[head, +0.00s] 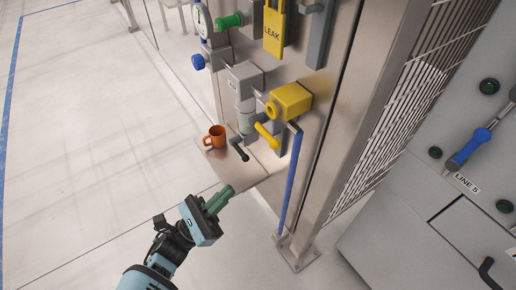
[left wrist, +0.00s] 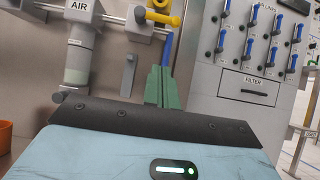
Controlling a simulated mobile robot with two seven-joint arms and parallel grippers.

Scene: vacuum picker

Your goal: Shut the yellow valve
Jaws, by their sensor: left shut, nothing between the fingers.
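The yellow valve (head: 291,100) is a yellow block on the metal panel, with a round yellow port on its left. A yellow lever (head: 267,135) sits just below it, slanting down to the right. My right gripper is in neither view.
An orange mug (head: 214,137) stands on a ledge left of the valve. A dark lever (head: 239,149) sticks out near it. A blue tube (head: 290,185) runs down below the valve. A yellow LEAK tag (head: 273,30) hangs above. Open floor lies at left; a lever cabinet (left wrist: 250,70) stands right.

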